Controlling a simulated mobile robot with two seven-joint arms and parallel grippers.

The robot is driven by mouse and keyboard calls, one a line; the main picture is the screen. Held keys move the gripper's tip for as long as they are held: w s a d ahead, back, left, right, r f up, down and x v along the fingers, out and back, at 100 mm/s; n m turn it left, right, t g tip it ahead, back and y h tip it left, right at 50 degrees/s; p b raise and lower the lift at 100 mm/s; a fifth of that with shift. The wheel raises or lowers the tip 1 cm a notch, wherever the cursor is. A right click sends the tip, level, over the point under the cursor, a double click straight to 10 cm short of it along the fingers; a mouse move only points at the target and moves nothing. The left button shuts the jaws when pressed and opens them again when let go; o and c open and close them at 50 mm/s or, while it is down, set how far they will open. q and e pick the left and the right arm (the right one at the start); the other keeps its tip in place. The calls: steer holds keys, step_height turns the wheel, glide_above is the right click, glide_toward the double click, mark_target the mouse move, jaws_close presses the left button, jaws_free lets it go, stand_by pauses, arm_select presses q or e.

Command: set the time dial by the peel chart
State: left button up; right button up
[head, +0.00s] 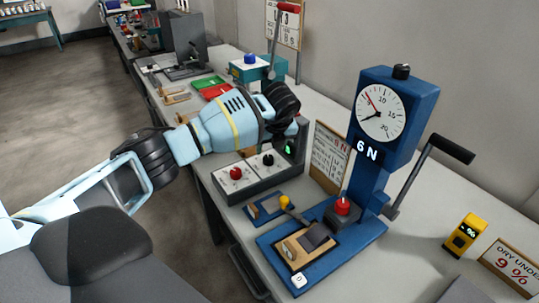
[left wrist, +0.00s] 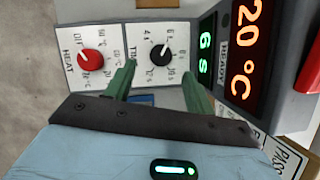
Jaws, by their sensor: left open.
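The time dial is a black knob (left wrist: 160,54) on a white plate marked TIME; it also shows in the head view (head: 267,159). Its pale mark points toward the 6, and a green display (left wrist: 205,56) reads 6 s. My left gripper (left wrist: 159,77) is open, its two green fingers pointing toward the dial plate, one on each side below the knob, apparently not touching it. In the head view my left arm's black wrist hides its fingers. My right gripper is not in view.
A red heat dial (left wrist: 91,60) is beside the time dial. An orange display (left wrist: 246,50) reads 20 °C. The blue peel tester (head: 372,174) has a gauge, a 6 N readout and a crank. A yellow meter (head: 465,235) stands at the right.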

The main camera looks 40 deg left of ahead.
mark_target(268, 157)
arm_select(q)
steer(key=x, duration=0.4)
steer(key=shift+f, duration=0.25)
steer(key=shift+b+x, duration=0.35)
steer(key=shift+x, duration=0.5)
steer(key=shift+w, duration=0.15)
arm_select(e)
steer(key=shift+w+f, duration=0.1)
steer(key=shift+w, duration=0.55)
arm_select(q)
steer(key=shift+r, duration=0.1)
steer(key=c, duration=1)
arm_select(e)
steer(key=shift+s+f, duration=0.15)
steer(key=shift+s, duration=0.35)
arm_select(q)
steer(key=shift+o, duration=0.2)
steer(key=shift+a, duration=0.1)
